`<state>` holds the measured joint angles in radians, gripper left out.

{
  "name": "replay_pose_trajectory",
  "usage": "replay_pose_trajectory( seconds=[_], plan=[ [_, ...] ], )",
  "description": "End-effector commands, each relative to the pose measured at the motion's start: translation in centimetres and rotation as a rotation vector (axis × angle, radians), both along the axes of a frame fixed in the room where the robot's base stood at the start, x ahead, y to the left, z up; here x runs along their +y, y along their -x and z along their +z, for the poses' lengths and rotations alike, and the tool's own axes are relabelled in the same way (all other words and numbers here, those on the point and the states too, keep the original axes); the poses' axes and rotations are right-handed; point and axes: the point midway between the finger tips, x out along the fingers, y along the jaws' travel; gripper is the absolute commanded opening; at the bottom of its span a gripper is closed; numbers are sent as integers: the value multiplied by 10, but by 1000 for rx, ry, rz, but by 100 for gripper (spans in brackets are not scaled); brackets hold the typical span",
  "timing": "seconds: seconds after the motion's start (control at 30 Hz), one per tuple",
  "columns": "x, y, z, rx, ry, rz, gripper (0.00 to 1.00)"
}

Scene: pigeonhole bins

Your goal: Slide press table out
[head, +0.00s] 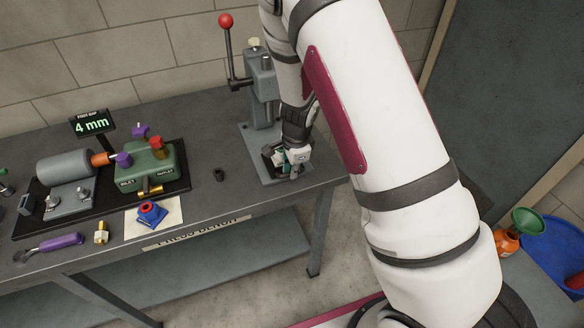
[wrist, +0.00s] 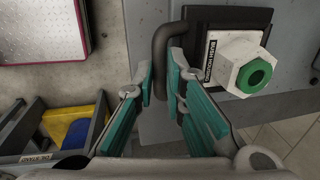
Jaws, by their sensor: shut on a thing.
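The grey arbor press (head: 262,90), with a red-knobbed lever (head: 226,22), stands at the right end of the bench. Its dark press table (head: 268,152) is low at the front, partly hidden by my gripper (head: 283,170). In the wrist view the press table (wrist: 196,20) is a black square slab with a dark bent handle (wrist: 161,55). A pale hex piece with a green centre (wrist: 243,72) sits by a labelled white plate on it. My gripper (wrist: 160,78) has its teal-padded fingers on both sides of the handle, shut on it.
On the bench (head: 222,205) are a green valve block (head: 145,170), a grey cylinder (head: 68,165), a blue part (head: 151,214) on a cloth and a small dark cup (head: 219,174). An orange bottle with a green funnel (head: 527,222) stands at right. The bench's right edge is close to my gripper.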

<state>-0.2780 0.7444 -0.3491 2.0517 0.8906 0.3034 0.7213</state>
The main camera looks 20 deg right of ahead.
Motion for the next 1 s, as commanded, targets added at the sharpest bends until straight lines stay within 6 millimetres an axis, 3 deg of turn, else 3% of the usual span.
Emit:
replay_pose_trajectory(
  seconds=[0.3,0.33,0.4,0.77,1.0],
  plan=[
    [0,-1,1,-2,0,0,0],
    [0,-1,1,-2,0,0,16],
    [0,-1,1,-2,0,0,31],
    [0,-1,3,-3,0,1,31],
    [1,4,37,-7,-1,3,31]
  ],
)
